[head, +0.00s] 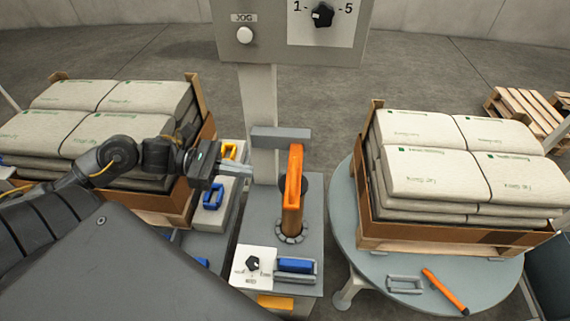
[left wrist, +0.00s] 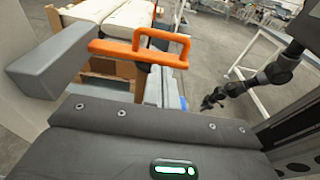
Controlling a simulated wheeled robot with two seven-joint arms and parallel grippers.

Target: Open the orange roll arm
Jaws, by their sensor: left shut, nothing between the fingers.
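The orange roll arm (head: 293,190) stands up from a round dark pivot on the grey pedestal, in front of the post. In the left wrist view it is an orange bar with a looped handle (left wrist: 140,54), beside a grey block (left wrist: 48,62). The same grey block (head: 280,134) shows near its upper end in the head view. My left gripper (head: 213,169) is shut and empty, to the left of the roll arm and apart from it. In the left wrist view a black jointed arm (left wrist: 255,82), likely my right one, reaches from the right; its small end is unclear.
A control box (head: 290,25) with a knob and JOG button tops the post. Pallets of bags stand left (head: 110,105) and right (head: 440,160), the right one on a round table (head: 350,255). A blue handle (head: 295,265) and knob panel (head: 250,265) sit low on the pedestal.

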